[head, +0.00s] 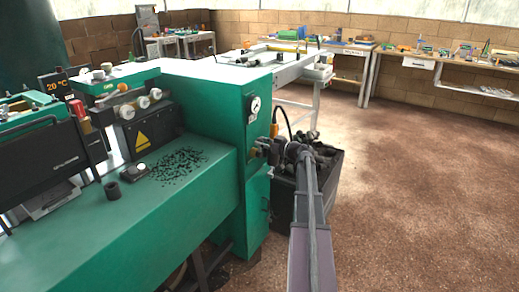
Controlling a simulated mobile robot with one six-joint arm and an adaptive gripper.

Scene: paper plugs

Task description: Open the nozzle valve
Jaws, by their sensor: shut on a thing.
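A green machine (228,105) fills the left and middle of the head view. A round pressure gauge (255,105) sits on its right end panel. An orange part (274,130) stands out from that end, just below the gauge. My gripper (264,148) is at the machine's end, below the gauge, and is shut on a small part there. That part is mostly covered by the gripper. I cannot tell for sure that it is the nozzle valve, nor whether the valve is open or shut.
A dark bin (330,185) stands on the floor close behind and beside my arm. A black cable (285,122) loops near the gripper. Dark scraps (178,165) lie on the machine's green bed. Workbenches line the back wall. The brown floor (430,200) at right is clear.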

